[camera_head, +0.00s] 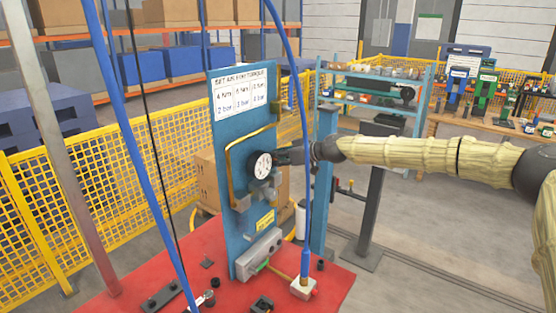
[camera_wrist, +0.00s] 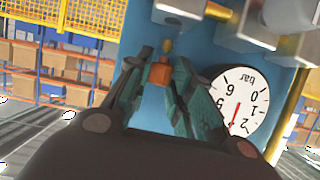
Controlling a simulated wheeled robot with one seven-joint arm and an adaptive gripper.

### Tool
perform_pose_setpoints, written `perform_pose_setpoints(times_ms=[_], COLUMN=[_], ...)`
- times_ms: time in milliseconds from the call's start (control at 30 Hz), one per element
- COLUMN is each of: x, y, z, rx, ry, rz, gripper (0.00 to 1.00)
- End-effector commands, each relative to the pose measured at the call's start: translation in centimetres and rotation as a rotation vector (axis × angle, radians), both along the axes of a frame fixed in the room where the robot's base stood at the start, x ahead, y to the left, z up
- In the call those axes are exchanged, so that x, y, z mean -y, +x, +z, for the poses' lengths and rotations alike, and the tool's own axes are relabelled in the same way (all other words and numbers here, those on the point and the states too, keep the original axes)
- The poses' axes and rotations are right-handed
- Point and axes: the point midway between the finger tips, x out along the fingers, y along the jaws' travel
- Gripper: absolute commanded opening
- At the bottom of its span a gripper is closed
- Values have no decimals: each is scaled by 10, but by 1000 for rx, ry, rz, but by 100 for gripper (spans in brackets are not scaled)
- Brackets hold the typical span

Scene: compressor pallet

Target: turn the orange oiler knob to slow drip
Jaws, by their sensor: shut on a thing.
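The orange oiler knob (camera_wrist: 160,74) shows in the wrist view between my fingertips, below a small brass-coloured part. My gripper (camera_wrist: 161,66) is shut on it, one green-grey finger on each side. In the head view my gripper (camera_head: 287,157) is at the blue panel (camera_head: 243,112), just right of the white gauge (camera_head: 261,165). The knob cannot be made out there. In the wrist view the gauge (camera_wrist: 237,102) lies close to the right finger, its face upside down with a red needle. The knob's turn setting cannot be read.
The panel stands on a red pallet (camera_head: 225,258) with fittings. A blue hose (camera_head: 300,110) hangs just in front of my gripper's arm. A yellow tube (camera_head: 231,160) runs along the panel. A yellow mesh fence (camera_head: 100,170) stands behind; grey floor is open to the right.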

Motion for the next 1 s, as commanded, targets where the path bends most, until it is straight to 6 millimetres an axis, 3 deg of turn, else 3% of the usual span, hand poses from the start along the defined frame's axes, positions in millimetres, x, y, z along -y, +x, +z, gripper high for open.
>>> perform_pose_setpoints(times_ms=[567, 1000], x=[-8, -3], y=[-5, -5], z=[0, -1], rx=[-1, 1], ry=[-1, 1], rz=[-177, -249], gripper=[0, 0])
